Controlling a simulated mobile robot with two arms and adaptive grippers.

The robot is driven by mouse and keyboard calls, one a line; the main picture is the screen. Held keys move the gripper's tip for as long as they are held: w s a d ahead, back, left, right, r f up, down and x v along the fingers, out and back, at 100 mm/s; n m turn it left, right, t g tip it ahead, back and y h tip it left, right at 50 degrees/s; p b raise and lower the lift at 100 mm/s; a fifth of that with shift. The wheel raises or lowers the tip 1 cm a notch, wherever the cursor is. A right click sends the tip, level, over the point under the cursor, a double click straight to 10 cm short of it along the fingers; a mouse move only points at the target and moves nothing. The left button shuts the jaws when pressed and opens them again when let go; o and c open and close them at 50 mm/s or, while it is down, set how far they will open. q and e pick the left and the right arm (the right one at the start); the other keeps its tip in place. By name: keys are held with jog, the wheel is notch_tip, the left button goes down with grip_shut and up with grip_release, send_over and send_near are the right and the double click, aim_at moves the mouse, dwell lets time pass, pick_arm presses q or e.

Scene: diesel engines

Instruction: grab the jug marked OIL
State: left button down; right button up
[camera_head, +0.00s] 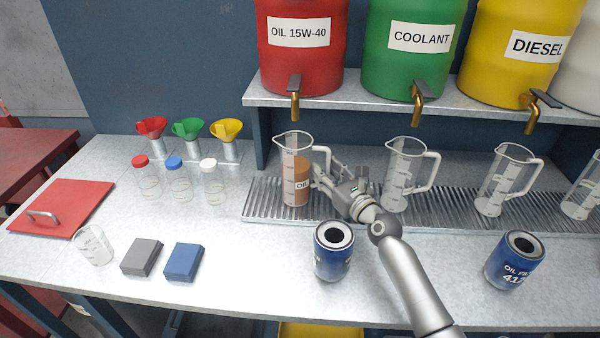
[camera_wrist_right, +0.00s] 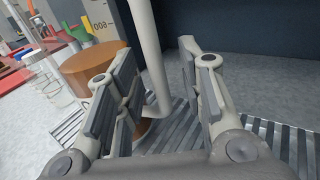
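The jug marked OIL (camera_head: 295,183) is a clear jug part filled with brown liquid. It stands upright on the ribbed drip tray (camera_head: 262,204), below the red drum's tap. My right gripper (camera_head: 327,177) is at the jug's right side, at its handle. In the right wrist view, the jug's brown contents (camera_wrist_right: 88,68) show at left. The pale handle (camera_wrist_right: 148,50) passes between the two spread fingers of the right gripper (camera_wrist_right: 158,92). A gap shows between the handle and the right finger; contact on the left cannot be told. My left gripper is out of view.
Empty jugs (camera_head: 400,180) stand farther right on the tray. A blue oil filter (camera_head: 333,252) is close to my right forearm, and another filter (camera_head: 514,262) stands at right. A shelf with drums and taps (camera_head: 295,92) overhangs the tray. Small bottles (camera_head: 178,182) stand left.

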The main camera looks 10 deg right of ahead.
grip_shut()
jog(key=shift+r, duration=0.15)
dwell(0.4)
jog(key=shift+r, duration=0.1)
